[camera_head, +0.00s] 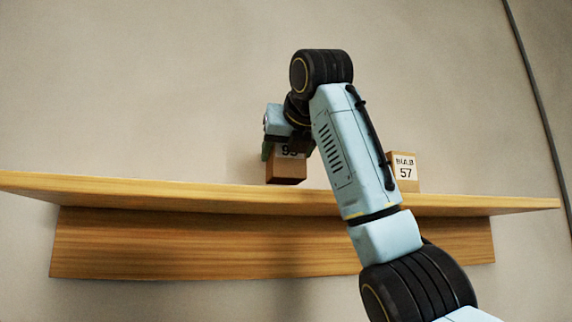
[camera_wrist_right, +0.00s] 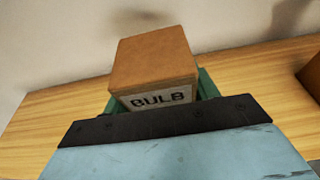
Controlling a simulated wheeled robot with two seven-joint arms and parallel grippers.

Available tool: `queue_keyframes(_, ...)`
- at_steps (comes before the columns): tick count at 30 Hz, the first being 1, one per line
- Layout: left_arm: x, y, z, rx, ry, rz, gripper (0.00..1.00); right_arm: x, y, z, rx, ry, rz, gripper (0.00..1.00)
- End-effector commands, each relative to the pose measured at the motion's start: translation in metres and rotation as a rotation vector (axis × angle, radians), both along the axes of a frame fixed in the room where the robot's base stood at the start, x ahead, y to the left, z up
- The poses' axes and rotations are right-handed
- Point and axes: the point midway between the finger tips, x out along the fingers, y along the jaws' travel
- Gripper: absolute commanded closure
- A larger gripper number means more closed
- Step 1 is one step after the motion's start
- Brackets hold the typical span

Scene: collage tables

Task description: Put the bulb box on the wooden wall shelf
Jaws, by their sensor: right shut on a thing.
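A brown box (camera_head: 286,168) with a white label, part of a number showing, is in my right gripper (camera_head: 285,143) above the wooden wall shelf (camera_head: 150,192). In the right wrist view the box (camera_wrist_right: 155,68) shows its brown side and the word BULB, with green finger pads (camera_wrist_right: 207,85) on both sides of it. My right gripper is shut on this box. Its lower edge is very close to the shelf's front edge in the head view; I cannot tell whether it touches the shelf. My left gripper is not in view.
Another box (camera_head: 405,168), labelled BULB 57, stands on the shelf to the right, partly behind my right arm. A brown box edge (camera_wrist_right: 312,75) shows at the right of the wrist view. The left part of the shelf is clear. A plain wall (camera_head: 130,80) stands behind.

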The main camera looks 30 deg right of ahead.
Motion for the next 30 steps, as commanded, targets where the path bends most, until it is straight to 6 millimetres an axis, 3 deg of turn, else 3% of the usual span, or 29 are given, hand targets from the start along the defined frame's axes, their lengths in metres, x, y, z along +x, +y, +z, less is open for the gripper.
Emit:
queue_keyframes(6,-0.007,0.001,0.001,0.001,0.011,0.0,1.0,0.001,-0.001,-0.022,0.001,0.001,0.0,0.64)
queue_keyframes(20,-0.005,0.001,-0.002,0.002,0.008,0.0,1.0,0.0,-0.001,-0.028,0.001,0.0,-0.001,0.64)
queue_keyframes(21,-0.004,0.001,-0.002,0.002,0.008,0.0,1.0,0.0,0.0,-0.029,0.001,0.001,-0.001,0.4)
queue_keyframes(26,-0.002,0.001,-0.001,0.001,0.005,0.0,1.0,0.0,0.0,-0.028,0.001,0.001,0.0,0.19)
queue_keyframes(30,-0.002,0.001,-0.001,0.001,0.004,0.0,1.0,0.0,0.0,-0.028,0.001,0.001,0.0,0.19)
